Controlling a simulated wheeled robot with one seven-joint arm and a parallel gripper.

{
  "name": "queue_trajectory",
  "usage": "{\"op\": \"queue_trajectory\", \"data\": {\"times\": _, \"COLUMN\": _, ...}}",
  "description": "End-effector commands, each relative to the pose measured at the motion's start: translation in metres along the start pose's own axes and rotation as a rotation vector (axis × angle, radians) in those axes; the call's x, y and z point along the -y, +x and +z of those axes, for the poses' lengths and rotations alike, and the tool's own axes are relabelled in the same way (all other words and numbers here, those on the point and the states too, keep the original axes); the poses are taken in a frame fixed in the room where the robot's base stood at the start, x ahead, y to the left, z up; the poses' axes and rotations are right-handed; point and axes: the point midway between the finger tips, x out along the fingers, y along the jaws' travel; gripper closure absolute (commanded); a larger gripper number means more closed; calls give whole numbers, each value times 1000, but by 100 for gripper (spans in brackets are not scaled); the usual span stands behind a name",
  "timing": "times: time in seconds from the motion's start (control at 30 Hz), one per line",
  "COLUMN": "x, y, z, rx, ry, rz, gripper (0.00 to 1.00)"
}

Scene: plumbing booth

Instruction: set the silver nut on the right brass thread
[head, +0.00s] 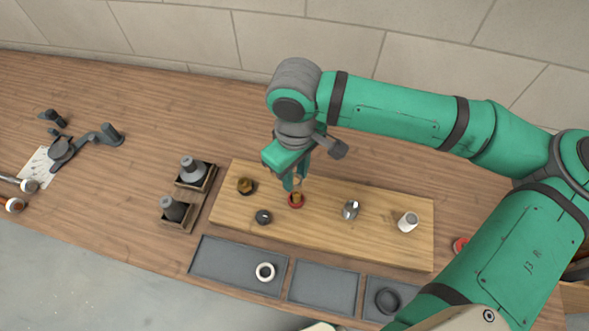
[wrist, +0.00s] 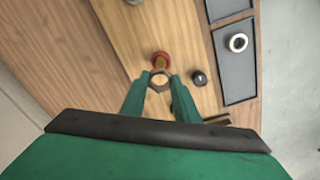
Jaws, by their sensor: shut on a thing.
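My gripper (wrist: 159,80) is shut on a hexagonal nut (wrist: 152,86). The nut is level and its open middle faces the wrist camera; its rim looks greyish-brown, so I cannot tell clearly that it is silver. A brass thread with a red collar (head: 296,202) stands on the wooden board, just beneath my gripper in the head view. It shows right beyond the nut in the wrist view (wrist: 161,60). The nut appears above the thread, but contact cannot be told. Another brass piece (head: 245,186) stands at the board's left end.
The wooden board (head: 320,228) also bears a black fitting (head: 263,217), a silver fitting (head: 350,210) and a white cylinder (head: 408,222). Two small wooden boxes (head: 196,177) stand left.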

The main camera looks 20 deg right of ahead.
Motion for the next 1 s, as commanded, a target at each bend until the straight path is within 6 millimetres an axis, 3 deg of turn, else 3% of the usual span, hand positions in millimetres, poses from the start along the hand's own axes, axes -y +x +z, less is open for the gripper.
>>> {"op": "queue_trajectory", "data": {"times": 1.0, "x": 1, "y": 44, "z": 0, "rx": 1, "ry": -3, "rz": -1, "gripper": 95}}
